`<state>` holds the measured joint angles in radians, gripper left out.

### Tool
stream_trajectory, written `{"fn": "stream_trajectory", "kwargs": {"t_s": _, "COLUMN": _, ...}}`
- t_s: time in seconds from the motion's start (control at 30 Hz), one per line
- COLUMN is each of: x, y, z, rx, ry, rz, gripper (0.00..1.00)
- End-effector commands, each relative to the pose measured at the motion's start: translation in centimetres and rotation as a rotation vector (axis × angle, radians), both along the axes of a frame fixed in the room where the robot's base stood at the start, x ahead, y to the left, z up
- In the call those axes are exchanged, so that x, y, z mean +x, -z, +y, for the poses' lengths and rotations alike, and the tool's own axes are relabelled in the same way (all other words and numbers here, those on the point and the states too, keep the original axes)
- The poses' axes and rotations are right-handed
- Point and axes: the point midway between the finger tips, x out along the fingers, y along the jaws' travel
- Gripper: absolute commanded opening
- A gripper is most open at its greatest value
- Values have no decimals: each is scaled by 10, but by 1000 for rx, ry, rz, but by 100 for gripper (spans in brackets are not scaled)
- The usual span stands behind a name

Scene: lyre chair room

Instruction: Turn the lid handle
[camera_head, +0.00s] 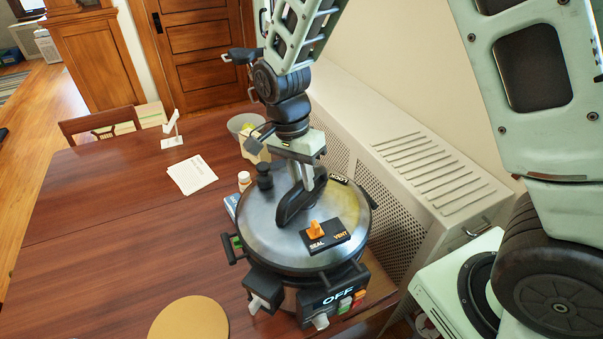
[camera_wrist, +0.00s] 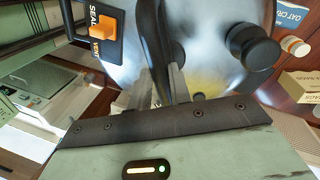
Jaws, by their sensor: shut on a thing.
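The cooker's round steel lid (camera_head: 269,237) sits on the pressure cooker, whose front panel (camera_head: 335,298) reads OFF. A black arched lid handle (camera_head: 290,206) stands across the middle of the lid. My gripper (camera_head: 303,182) comes down from above and is shut on the handle. In the wrist view my gripper (camera_wrist: 165,88) has its fingers on either side of the dark handle (camera_wrist: 174,45); the exact contact is partly hidden. An orange switch (camera_head: 315,230) on a black SEAL/VENT plate (camera_head: 336,238) is in front of the handle.
A black knob (camera_head: 264,178) rises from the lid close to my gripper. A white bottle (camera_head: 244,180) and a grey bin (camera_head: 243,124) stand behind the cooker. A radiator cover (camera_head: 420,160) is close on the right. The wooden table (camera_head: 110,235) is mostly clear at left, with a round board (camera_head: 190,320).

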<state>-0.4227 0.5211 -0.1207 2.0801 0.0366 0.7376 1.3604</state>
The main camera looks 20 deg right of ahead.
Motion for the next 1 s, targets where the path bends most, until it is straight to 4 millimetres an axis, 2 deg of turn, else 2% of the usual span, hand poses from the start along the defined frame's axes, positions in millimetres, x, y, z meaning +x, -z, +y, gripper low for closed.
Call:
{"fn": "stream_trajectory", "kwargs": {"t_s": 0.3, "x": 0, "y": -1, "z": 1, "rx": 1, "ry": -108, "rz": -2, "gripper": 0}}
{"fn": "stream_trajectory", "kwargs": {"t_s": 0.77, "x": 0, "y": -1, "z": 1, "rx": 1, "ry": -122, "rz": -3, "gripper": 0}}
{"fn": "stream_trajectory", "kwargs": {"t_s": 0.8, "x": 0, "y": -1, "z": 1, "rx": 1, "ry": -122, "rz": -3, "gripper": 28}}
{"fn": "stream_trajectory", "kwargs": {"t_s": 0.83, "x": 0, "y": -1, "z": 1, "rx": 1, "ry": -122, "rz": -3, "gripper": 36}}
{"fn": "stream_trajectory", "kwargs": {"t_s": 0.87, "x": 0, "y": -1, "z": 1, "rx": 1, "ry": -122, "rz": -3, "gripper": 41}}
{"fn": "stream_trajectory", "kwargs": {"t_s": 1.0, "x": 0, "y": -1, "z": 1, "rx": 1, "ry": -121, "rz": -2, "gripper": 41}}
